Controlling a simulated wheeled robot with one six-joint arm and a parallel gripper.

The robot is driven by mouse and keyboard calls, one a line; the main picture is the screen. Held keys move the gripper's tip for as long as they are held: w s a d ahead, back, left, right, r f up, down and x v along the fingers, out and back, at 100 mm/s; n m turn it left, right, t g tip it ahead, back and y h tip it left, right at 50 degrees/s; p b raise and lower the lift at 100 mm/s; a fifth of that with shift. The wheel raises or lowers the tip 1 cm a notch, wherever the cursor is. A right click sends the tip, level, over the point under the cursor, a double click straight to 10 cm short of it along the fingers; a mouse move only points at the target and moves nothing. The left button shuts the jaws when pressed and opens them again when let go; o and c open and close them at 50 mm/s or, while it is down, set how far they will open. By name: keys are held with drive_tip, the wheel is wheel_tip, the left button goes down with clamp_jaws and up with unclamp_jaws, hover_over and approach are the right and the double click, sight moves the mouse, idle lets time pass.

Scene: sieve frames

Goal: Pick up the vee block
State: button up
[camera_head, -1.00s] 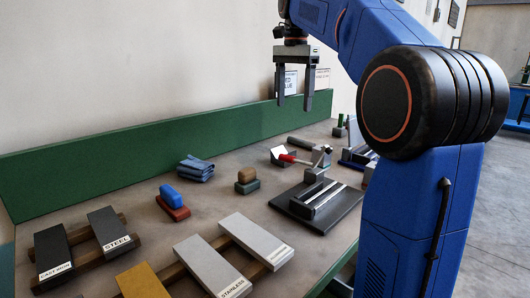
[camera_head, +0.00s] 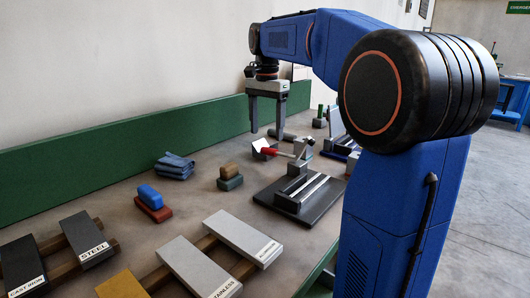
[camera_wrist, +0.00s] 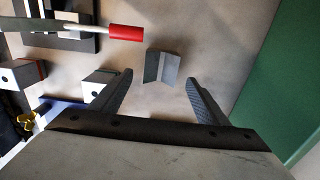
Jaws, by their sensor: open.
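The vee block (camera_wrist: 162,67) is a small grey block with a groove down its middle, lying on the bench in the wrist view. My gripper (camera_head: 268,134) is open and empty, pointing down above and close to the block. In the wrist view the two fingertips (camera_wrist: 159,76) stand apart on either side of the block's near edge in the picture, with a gap to each side. How high the fingertips are above it is hard to tell.
A red handle (camera_wrist: 127,33) lies close left of the block, with a slotted plate (camera_head: 300,198) nearby. Blocks with holes (camera_wrist: 100,82) stand to the left. The green back panel (camera_head: 120,150) rises behind. Bare bench surrounds the block's right side in the wrist view.

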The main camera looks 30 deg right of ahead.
sight(265, 144)
drive_tip(key=shift+s+a+f, duration=0.1)
drive_tip(key=shift+a+f, duration=0.05)
drive_tip(key=shift+f, duration=1.3)
drive_tip(key=shift+a+f, duration=0.15)
drive_tip(key=shift+f, duration=1.25)
drive_tip(key=shift+r, duration=0.1)
clamp_jaws()
